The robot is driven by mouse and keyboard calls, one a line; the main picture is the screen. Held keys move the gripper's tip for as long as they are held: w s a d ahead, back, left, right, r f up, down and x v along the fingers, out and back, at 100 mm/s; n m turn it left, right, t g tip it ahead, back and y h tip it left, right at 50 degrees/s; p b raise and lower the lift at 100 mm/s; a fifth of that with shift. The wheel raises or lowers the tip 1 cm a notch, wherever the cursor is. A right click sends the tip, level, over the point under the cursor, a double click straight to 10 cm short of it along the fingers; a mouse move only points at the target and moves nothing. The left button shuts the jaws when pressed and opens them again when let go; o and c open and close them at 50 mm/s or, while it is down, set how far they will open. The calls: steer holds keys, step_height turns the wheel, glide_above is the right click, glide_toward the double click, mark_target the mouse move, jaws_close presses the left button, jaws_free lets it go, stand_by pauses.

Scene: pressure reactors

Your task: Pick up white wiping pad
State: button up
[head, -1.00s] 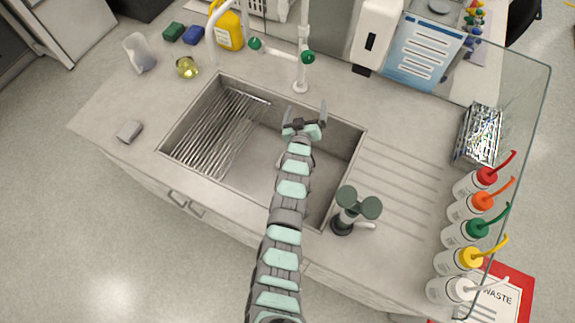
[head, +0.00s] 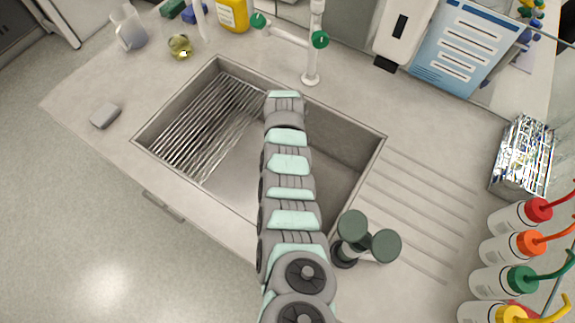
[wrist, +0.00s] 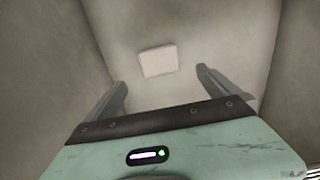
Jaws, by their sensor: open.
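The white wiping pad (wrist: 158,61) is a small pale rectangle on the floor of the sink in the wrist view. It lies ahead of my gripper (wrist: 160,78), roughly centred between the two fingers and apart from them. My gripper is open and empty. In the head view my arm reaches into the sink (head: 347,143) and hides my gripper and the white pad. A grey block-like pad (head: 105,115) lies on the counter left of the sink.
Sink walls rise around my gripper. A wire rack (head: 205,125) fills the sink's left part. A white tap (head: 313,60) stands behind, a dark green-topped device (head: 352,235) at the right front. Several wash bottles (head: 512,248) line the right side.

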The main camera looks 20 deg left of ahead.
step_height(320, 180, down, 4)
steer(key=shift+s+f+b, duration=0.1)
steer(key=shift+f+b, duration=0.1)
steer(key=shift+b, duration=0.65)
step_height(320, 180, down, 5)
steer(key=b, duration=0.3)
steer(key=shift+d+b, duration=0.1)
steer(key=shift+b, duration=0.2)
steer(key=c, duration=1.3)
